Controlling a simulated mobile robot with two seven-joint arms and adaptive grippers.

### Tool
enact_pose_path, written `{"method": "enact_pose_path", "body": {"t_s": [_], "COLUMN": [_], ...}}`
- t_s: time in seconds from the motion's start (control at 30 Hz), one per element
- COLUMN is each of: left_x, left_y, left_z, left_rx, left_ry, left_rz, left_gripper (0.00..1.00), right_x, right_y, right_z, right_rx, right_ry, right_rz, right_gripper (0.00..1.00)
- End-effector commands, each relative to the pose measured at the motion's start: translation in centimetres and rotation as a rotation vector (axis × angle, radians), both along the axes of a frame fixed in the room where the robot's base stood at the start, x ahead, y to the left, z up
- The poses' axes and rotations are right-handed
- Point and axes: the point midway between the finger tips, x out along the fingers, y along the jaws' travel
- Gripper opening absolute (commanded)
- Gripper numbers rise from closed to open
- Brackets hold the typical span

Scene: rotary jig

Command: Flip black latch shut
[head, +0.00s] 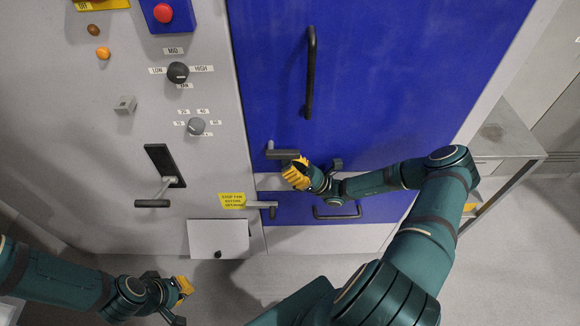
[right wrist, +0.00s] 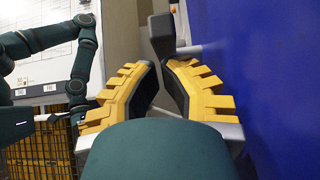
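The black latch (head: 281,154) is on the left edge of the tall blue door (head: 375,90), its bar lying roughly level across the edge. My right gripper (head: 294,171) is just below the latch's right end. In the right wrist view its yellow fingers (right wrist: 162,65) stand apart, with a dark bar, apparently the latch (right wrist: 161,34), just beyond the tips. I cannot tell whether they touch it. My left gripper (head: 184,289) is low at the left, away from the door; its finger gap is not clear.
A second latch (head: 267,205) sits lower, beside a yellow sign (head: 232,200). A black door handle (head: 310,73) is above, and a drawer handle (head: 337,213) below. The grey panel at left carries knobs (head: 178,72) and a lever (head: 153,203). A metal table (head: 497,140) stands right.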

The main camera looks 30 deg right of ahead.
Motion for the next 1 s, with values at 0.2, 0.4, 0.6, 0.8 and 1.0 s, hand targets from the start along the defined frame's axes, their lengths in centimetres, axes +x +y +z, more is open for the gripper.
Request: {"method": "enact_pose_path", "body": {"t_s": [0.2,0.4,0.6,0.8,1.0], "left_x": [0.0,-0.2,-0.3,-0.4,-0.5], "left_y": [0.0,0.0,0.0,-0.1,-0.1], "left_z": [0.1,1.1,1.5,2.2,3.0], "left_rx": [0.0,-0.001,-0.001,-0.001,-0.003], "left_ry": [0.0,0.004,0.007,0.01,0.013], "left_rz": [0.0,0.0,-0.002,-0.003,-0.003], "left_gripper": [0.0,0.0,0.0,0.0,0.0], "right_x": [0.0,-0.1,-0.2,-0.2,-0.3], "right_y": [0.0,-0.2,-0.2,-0.3,-0.4], "right_z": [0.0,0.4,0.5,0.7,0.9], "right_rx": [-0.003,-0.039,-0.063,-0.091,-0.125], "right_ry": [0.002,0.023,0.038,0.055,0.076], "right_rz": [0.0,0.001,0.001,0.001,0.001], "right_gripper": [0.0,0.0,0.0,0.0,0.0]}}
